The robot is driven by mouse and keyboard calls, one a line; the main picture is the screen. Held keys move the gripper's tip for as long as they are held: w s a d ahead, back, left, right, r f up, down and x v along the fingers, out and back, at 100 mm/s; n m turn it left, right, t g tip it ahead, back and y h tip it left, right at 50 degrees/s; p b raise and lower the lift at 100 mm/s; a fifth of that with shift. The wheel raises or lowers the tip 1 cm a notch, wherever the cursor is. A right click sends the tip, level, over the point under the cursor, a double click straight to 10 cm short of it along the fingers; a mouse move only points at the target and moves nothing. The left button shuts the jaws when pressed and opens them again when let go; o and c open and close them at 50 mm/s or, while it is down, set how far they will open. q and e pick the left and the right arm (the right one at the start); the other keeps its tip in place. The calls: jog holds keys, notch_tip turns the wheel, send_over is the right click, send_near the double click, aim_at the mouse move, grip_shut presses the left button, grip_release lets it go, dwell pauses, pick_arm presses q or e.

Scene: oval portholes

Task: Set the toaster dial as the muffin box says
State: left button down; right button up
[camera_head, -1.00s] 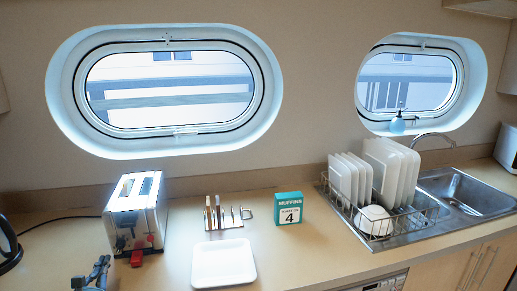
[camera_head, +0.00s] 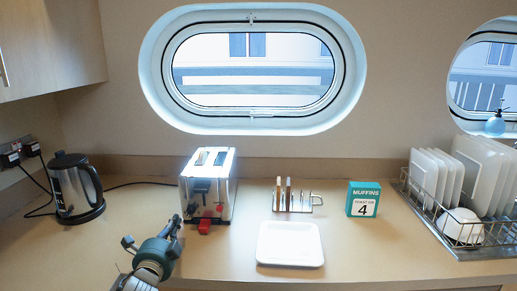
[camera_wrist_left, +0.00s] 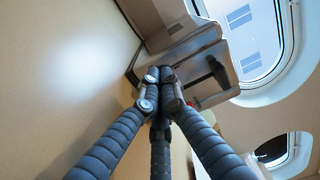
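The white and metal toaster (camera_head: 208,180) stands on the counter with two slots on top. Its front has a dark part and small red parts (camera_head: 205,225); I cannot make out a dial or its setting. The teal muffin box (camera_head: 363,198) stands right of the toaster; its label reads "MUFFINS" and a large 4. My left gripper (camera_head: 176,222) is just in front of the toaster's left front corner. In the left wrist view its dark fingers (camera_wrist_left: 160,76) come together at the tips, with nothing seen between them, before the toaster (camera_wrist_left: 185,62). My right gripper is not in view.
A toast rack (camera_head: 292,200) and a white square plate (camera_head: 290,245) lie right of the toaster. A black and steel kettle (camera_head: 77,188) stands at left. A dish rack (camera_head: 450,235) with plates is at right. Counter between kettle and toaster is mostly clear.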

aim_at(190, 211)
pick_arm(q)
jog(key=w+b, duration=0.1)
jog(key=w, duration=0.2)
jog(key=shift+w+f, duration=0.15)
jog(key=shift+w+d, duration=0.1)
jog(key=shift+w, duration=0.45)
jog(key=shift+d+f+b, duration=0.1)
jog(key=shift+d+b, duration=0.25)
jog(key=shift+d, duration=0.2)
dwell(0.5)
jog(key=shift+a+p, duration=0.2)
jog(key=shift+p, duration=0.1)
dwell(0.3)
